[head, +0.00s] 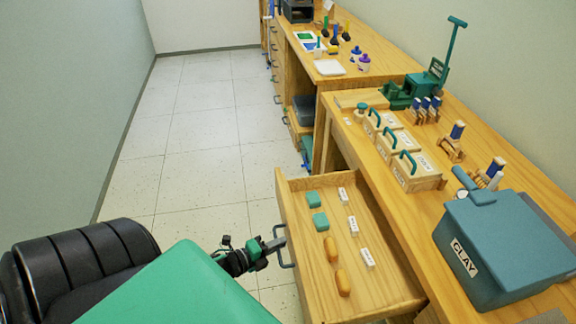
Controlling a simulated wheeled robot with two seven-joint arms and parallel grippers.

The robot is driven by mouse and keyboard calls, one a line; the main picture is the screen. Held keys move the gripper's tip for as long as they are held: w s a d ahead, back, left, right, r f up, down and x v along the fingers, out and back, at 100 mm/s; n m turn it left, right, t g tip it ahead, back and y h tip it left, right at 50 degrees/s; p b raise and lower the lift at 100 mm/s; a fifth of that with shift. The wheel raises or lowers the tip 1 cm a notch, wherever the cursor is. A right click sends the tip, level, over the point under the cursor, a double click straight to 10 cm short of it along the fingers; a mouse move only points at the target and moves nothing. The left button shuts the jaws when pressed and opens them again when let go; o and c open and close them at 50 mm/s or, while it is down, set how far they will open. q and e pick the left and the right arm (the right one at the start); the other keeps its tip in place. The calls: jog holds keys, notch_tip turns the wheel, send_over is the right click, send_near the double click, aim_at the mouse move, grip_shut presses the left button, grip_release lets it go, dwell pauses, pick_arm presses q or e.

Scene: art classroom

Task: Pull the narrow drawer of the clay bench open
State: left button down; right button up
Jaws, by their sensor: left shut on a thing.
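The drawer (284,207) of the wooden clay bench (452,223) stands pulled well out, its inside open to view. Its dark bar handle (287,265) is on the front panel, facing left. My left gripper (275,244) is at that handle and shut on it, with the arm reaching in from the lower left. In the drawer lie two green blocks (320,221), two orange pieces (331,250) and several white labelled blocks (353,227). My right gripper is not in view.
On the bench top stand a blue-grey CLAY bin (500,255), wooden boxes with green handles (415,175) and a green press (428,82). Tiled floor (190,130) is clear to the left, up to a wall.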

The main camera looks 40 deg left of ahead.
pick_arm(q)
jog(key=shift+s+a, duration=0.1)
jog(key=shift+a, duration=0.05)
jog(key=c, duration=1.8)
grip_release()
jog(key=shift+s, duration=0.1)
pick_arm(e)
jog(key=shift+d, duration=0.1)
